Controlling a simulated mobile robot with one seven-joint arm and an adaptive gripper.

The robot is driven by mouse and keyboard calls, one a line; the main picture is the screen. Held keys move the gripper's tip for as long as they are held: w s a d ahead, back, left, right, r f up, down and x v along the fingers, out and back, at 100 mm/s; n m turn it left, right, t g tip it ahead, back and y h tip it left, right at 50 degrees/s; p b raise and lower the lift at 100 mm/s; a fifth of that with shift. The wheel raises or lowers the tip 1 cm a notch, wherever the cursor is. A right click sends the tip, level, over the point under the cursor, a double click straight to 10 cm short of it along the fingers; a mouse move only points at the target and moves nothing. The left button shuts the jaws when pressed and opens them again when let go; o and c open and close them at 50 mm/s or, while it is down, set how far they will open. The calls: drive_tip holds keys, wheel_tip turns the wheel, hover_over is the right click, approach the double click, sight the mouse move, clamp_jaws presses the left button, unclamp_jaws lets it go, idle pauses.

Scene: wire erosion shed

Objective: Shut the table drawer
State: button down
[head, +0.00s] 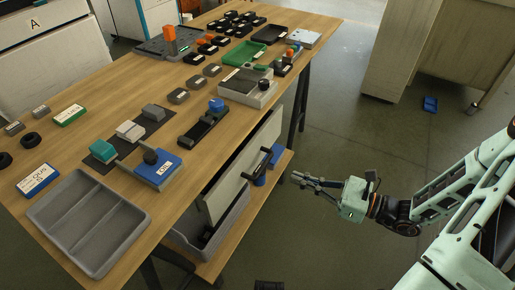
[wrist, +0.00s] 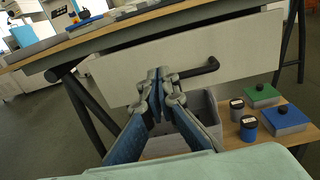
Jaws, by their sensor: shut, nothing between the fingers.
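The table drawer (head: 232,178) has a pale front panel and stands out from under the wooden table top, with a dark gap behind its upper edge. Its front also fills the middle of the wrist view (wrist: 245,48). A black bar handle (wrist: 205,70) sits on the front; it also shows in the head view (head: 263,158). My gripper (head: 294,177) is shut and empty, to the right of the drawer front and apart from it in the head view. In the wrist view my fingertips (wrist: 158,76) overlap the front by the handle's left end, which they partly hide.
The wooden table (head: 140,87) bears several blocks, trays and tools. Open floor (head: 340,130) lies between table and arm.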

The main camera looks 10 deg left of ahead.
drive_tip(key=b, duration=0.4)
approach(246, 153)
drive_tip(key=shift+t+y, duration=0.3)
drive_tip(key=x, duration=0.6)
drive_tip(key=shift+s+a+f, duration=0.15)
drive_tip(key=shift+a+f, duration=0.05)
drive_tip(key=shift+f, duration=0.2)
drive_tip(key=shift+a, duration=0.25)
drive_tip(key=shift+a+r, duration=0.1)
drive_tip(key=shift+a, duration=0.1)
drive_tip(key=p+x, duration=0.2)
drive_tip(key=x, duration=0.3)
drive_tip(key=shift+d, duration=0.1)
drive_tip(key=shift+d, duration=0.1)
